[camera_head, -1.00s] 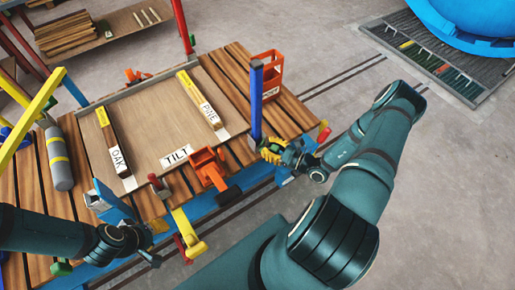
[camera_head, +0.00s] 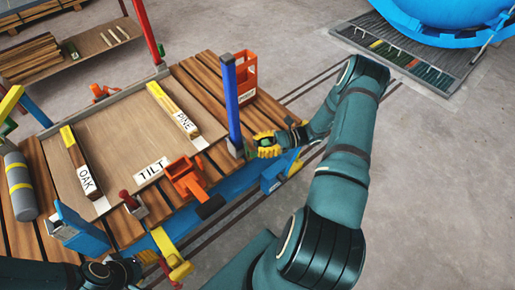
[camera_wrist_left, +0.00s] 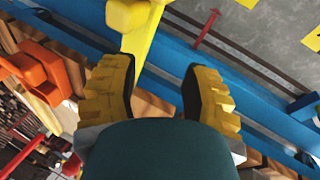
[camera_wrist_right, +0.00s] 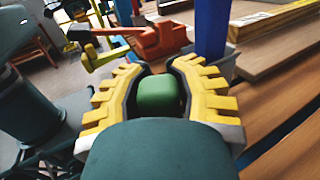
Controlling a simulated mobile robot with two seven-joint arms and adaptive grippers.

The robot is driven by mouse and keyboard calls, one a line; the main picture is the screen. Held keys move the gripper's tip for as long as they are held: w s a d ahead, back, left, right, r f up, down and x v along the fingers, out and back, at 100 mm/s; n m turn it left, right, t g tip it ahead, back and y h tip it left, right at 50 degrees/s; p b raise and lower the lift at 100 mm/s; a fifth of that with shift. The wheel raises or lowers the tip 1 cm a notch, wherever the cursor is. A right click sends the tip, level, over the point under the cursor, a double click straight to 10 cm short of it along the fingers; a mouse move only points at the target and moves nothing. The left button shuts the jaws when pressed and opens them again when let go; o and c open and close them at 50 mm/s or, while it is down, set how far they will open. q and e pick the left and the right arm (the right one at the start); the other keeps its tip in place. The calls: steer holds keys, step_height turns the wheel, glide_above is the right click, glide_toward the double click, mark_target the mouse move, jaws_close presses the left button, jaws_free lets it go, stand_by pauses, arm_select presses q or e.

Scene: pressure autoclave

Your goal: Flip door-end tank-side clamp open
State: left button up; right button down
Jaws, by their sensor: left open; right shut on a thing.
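An orange clamp (camera_head: 188,178) with a dark handle tip sits at the bench's near edge, beside the TILT label. Another orange clamp (camera_head: 103,92) sits at the far edge. I cannot tell which one is the door-end tank-side clamp. My right gripper (camera_head: 262,146) is at the foot of the blue post (camera_head: 231,100). In the right wrist view it is shut on a green block (camera_wrist_right: 158,96). My left gripper (camera_wrist_left: 160,92) is open and empty, with a yellow bar (camera_wrist_left: 135,40) just beyond its fingers. In the head view it is mostly hidden at the lower left.
The slatted cart (camera_head: 215,82) carries a board (camera_head: 125,130) with OAK and PINE strips. An orange-red holder (camera_head: 243,75) stands behind the blue post. A grey cylinder (camera_head: 20,185) lies at the left.

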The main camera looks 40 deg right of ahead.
steer(key=shift+s+d, duration=0.2)
steer(key=shift+d, duration=0.1)
steer(key=c, duration=0.7)
jaws_free()
steer(key=shift+d, duration=0.1)
steer(key=shift+o, duration=0.2)
steer(key=v, duration=1.2)
steer(key=shift+w, duration=0.1)
steer(key=shift+f, duration=0.1)
